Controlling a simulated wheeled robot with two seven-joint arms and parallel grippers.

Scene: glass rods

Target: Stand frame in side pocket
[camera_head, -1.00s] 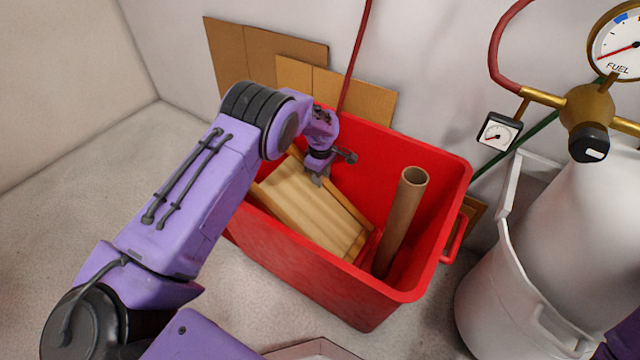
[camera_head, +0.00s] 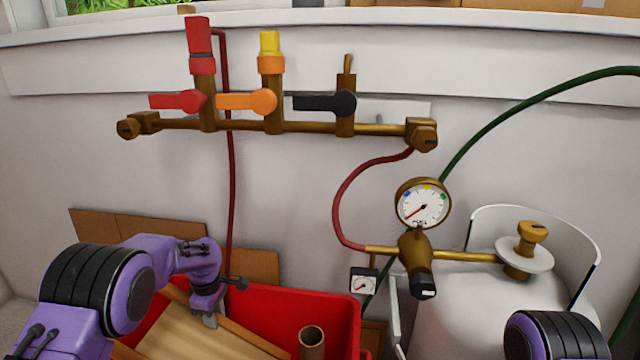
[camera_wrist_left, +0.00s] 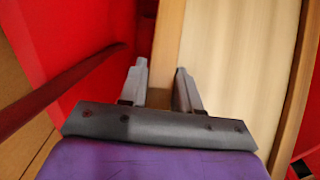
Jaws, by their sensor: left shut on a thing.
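The wooden frame (camera_head: 190,335), with a pale panel and brown edge strips, leans tilted inside the red bin (camera_head: 285,300). My left gripper (camera_head: 210,320) is at its upper edge, inside the bin. In the left wrist view the two fingers (camera_wrist_left: 160,80) are on either side of the frame's edge strip (camera_wrist_left: 168,40), shut on it. The frame's lower part is cut off by the bottom of the head view. The side pocket cannot be made out now. My right gripper is out of view; only part of my right arm shows at lower right.
A cardboard tube (camera_head: 311,340) stands in the bin, right of the frame. Cardboard sheets (camera_head: 140,228) lean on the wall behind. A white gas tank (camera_head: 470,300) with a fuel gauge (camera_head: 423,203) stands to the right.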

